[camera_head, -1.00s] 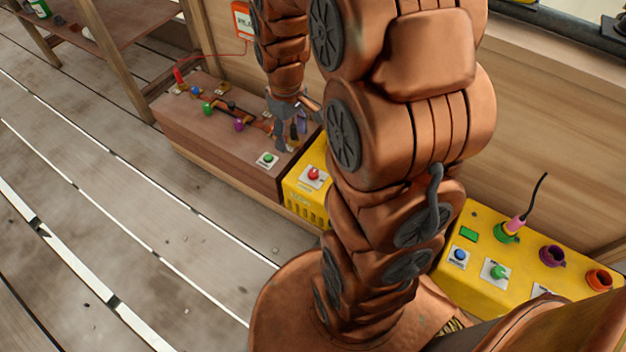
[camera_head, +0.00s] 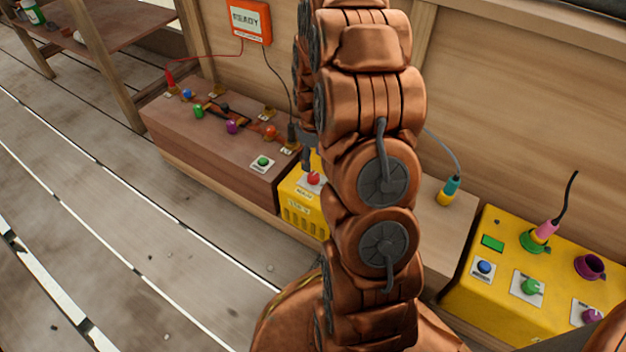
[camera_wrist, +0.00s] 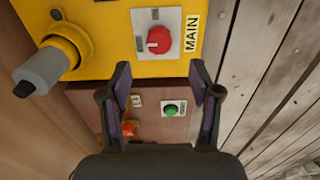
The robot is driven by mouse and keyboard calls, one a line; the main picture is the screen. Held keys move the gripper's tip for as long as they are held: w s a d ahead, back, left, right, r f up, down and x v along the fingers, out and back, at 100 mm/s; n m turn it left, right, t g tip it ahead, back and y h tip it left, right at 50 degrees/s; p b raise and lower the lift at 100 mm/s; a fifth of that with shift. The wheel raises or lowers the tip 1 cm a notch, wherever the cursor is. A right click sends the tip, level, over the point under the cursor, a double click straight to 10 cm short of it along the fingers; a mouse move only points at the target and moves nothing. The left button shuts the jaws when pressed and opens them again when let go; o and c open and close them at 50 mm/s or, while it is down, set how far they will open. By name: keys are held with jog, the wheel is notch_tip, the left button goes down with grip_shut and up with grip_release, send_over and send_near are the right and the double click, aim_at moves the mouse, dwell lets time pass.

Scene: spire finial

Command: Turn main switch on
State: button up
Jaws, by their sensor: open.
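The main switch is a red round knob (camera_wrist: 159,39) on a light grey plate, beside a "MAIN" label (camera_wrist: 192,33), on the yellow box. In the head view the red knob (camera_head: 313,178) sits on top of the small yellow box (camera_head: 303,211). My gripper (camera_wrist: 163,76) is open and empty in the wrist view, its two fingertips just short of the red knob's plate. In the head view my gripper (camera_head: 306,158) is close above the red knob, partly hidden by my arm.
A brown box (camera_head: 225,165) with a green button (camera_head: 263,161) and several coloured knobs stands left. A larger yellow box (camera_head: 540,298) stands right. A grey connector (camera_wrist: 38,75) juts from the yellow box. An orange display box (camera_head: 249,20) hangs on the wall.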

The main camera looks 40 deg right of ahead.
aim_at(313, 176)
jog(key=shift+f+b, duration=1.3)
jog(key=shift+f, duration=2.65)
jog(key=c, duration=1.1)
